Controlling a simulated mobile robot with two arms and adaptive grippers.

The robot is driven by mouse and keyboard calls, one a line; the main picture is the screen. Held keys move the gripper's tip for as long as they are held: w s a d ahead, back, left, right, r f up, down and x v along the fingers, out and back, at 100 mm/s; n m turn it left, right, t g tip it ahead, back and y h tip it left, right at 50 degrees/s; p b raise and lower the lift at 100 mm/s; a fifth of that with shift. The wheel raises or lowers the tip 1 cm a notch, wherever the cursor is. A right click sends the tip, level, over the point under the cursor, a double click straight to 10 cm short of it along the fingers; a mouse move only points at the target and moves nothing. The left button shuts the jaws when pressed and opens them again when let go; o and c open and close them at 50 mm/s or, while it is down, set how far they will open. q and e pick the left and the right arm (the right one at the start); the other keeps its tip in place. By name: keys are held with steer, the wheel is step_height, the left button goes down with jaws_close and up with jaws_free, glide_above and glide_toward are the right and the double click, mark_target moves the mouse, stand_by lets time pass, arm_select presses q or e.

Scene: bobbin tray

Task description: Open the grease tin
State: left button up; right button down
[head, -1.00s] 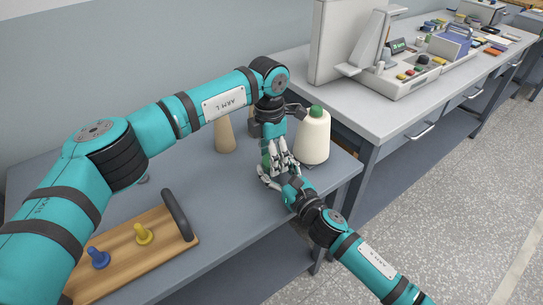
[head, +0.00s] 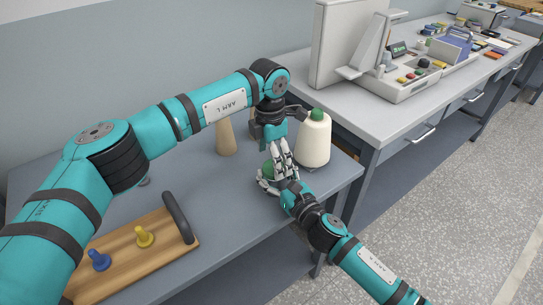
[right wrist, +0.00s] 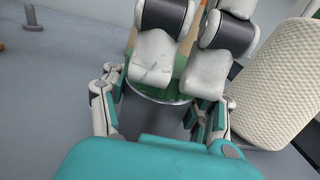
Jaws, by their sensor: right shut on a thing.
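The grease tin shows as a green patch (head: 267,171) near the table's front right edge, mostly hidden by both grippers. In the right wrist view its green top (right wrist: 158,92) has a silvery rim above a grey side. My right gripper (head: 274,184) reaches in from the front right; its fingers sit on both sides of the tin, shut on it. My left gripper (head: 283,160) points down from above, its pale fingers at the tin's top. Two of its fingers cover part of the top in the right wrist view (right wrist: 181,75). Whether they grip it is hidden.
A large cream thread cone (head: 313,140) with a green tip stands close right of the grippers. A tan cone (head: 226,138) stands behind. A wooden tray (head: 125,262) with a dark handle and blue and yellow pegs lies at the left front. Bare table lies between.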

arm_select(q)
steer(key=shift+a+f, duration=0.1)
step_height(320, 180, up, 4)
steer(key=shift+r, duration=0.2)
steer(key=shift+c, duration=0.2)
steer(key=shift+s+r, duration=0.15)
steer(key=shift+r, duration=0.15)
steer(key=shift+c, duration=0.8)
steer(key=r+m, duration=0.1)
steer(key=s+d+r+m, duration=0.1)
steer(key=m, duration=0.1)
steer(key=shift+s+d+r, duration=0.1)
steer(key=shift+r, duration=0.05)
steer(key=shift+d+f, duration=0.1)
steer(key=shift+f, duration=3.85)
